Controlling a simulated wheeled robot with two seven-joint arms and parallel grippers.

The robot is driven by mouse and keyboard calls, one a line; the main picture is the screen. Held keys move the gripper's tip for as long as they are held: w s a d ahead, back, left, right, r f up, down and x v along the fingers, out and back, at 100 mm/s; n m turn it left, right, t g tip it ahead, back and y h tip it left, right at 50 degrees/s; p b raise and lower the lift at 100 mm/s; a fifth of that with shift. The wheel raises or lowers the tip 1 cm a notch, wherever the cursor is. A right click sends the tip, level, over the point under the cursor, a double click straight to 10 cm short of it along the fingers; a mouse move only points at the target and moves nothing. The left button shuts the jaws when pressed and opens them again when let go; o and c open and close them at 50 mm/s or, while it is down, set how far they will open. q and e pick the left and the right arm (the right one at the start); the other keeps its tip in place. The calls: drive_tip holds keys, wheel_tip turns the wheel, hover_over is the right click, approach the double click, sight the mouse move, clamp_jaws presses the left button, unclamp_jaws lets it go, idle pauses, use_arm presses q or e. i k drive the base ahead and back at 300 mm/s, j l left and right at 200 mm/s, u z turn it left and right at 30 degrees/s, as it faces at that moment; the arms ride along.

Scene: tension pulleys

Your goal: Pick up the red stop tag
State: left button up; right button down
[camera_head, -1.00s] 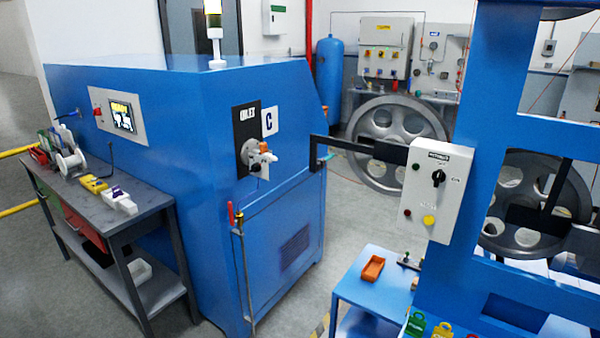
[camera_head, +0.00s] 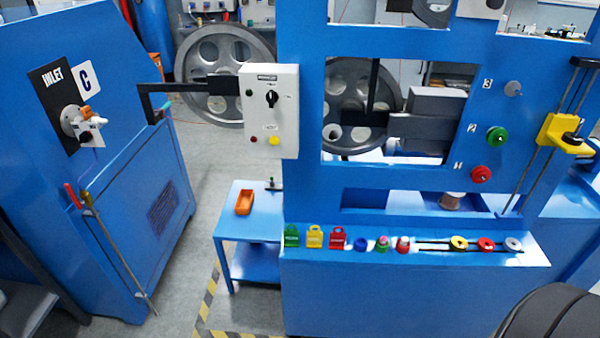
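The red stop tag (camera_head: 338,239) stands on the front ledge of the blue machine. It is the rightmost of three tags in a row, beside a yellow tag (camera_head: 314,238) and a green tag (camera_head: 292,237). Each tag has a handle-like loop on top. Nothing covers the red tag. Neither of my grippers shows in this view.
Right of the tags, small coloured caps (camera_head: 382,244) and round pulleys (camera_head: 486,244) sit along the ledge (camera_head: 420,262). A switch box (camera_head: 270,110) hangs above left. A small blue table (camera_head: 237,226) with an orange tray (camera_head: 244,203) stands left. A dark rounded shape fills the lower right corner.

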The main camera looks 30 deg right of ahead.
sight(336, 239)
drive_tip(key=z, duration=1.15)
drive_tip(key=j+z, duration=0.4)
drive_tip(key=j, duration=0.5)
